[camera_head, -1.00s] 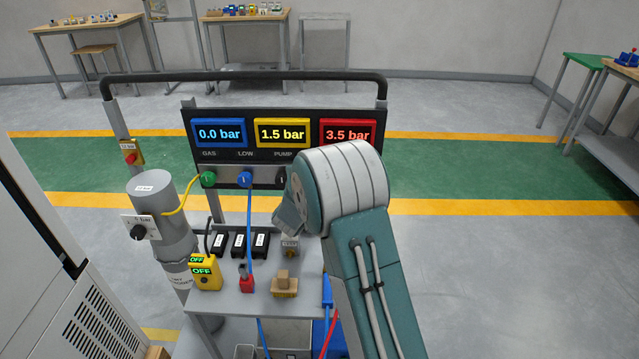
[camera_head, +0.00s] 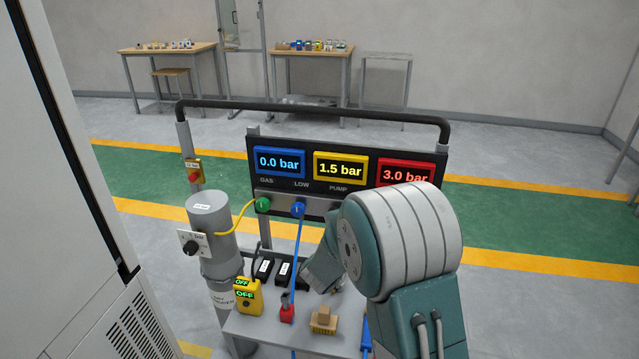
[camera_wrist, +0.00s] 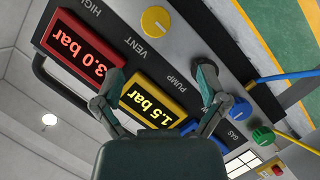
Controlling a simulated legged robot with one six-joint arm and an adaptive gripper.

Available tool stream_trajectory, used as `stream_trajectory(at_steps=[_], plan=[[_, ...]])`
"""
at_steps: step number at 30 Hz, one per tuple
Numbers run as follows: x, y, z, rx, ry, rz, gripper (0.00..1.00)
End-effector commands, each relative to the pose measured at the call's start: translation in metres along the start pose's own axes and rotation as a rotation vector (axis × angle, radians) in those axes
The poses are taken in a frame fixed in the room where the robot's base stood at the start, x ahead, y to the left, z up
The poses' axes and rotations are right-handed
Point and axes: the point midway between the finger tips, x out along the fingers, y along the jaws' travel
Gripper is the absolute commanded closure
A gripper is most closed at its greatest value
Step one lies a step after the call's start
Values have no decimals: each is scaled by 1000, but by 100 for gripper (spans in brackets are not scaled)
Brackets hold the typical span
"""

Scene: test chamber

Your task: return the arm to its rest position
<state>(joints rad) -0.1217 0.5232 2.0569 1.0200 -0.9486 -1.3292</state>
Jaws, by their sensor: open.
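My gripper (camera_wrist: 158,108) shows in the wrist view with its two fingers spread apart and nothing between them. Behind the fingers is the gauge panel, seen tilted, with a red display (camera_wrist: 82,50) reading 3.0 bar and a yellow display (camera_wrist: 152,103) reading 1.5 bar. In the head view my arm is bent, with its large rounded joint in front of the panel's right side. My gripper's fingers are hidden there behind the arm. The panel (camera_head: 262,222) stands on a cart, with a blue display (camera_head: 279,162) reading 0.0 bar.
The cart's shelf (camera_head: 270,332) holds a yellow OFF box (camera_head: 247,296), a red fitting (camera_head: 287,312) and a tan block (camera_head: 323,320). A grey cylinder (camera_head: 212,222) stands at left, beside a white cabinet (camera_head: 50,170). A black rail (camera_head: 310,115) runs above the panel. Floor at right is clear.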

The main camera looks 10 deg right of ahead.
Motion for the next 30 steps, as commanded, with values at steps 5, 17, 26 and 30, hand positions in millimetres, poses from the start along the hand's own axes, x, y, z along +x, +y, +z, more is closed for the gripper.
stream_trajectory(at_steps=[5,17,26,30], plan=[[-16,12,-24,90,54,-104,8],[-123,52,-73,325,122,-586,8],[-218,86,-42,354,-19,-829,8],[-258,104,-9,346,-137,-880,8]])
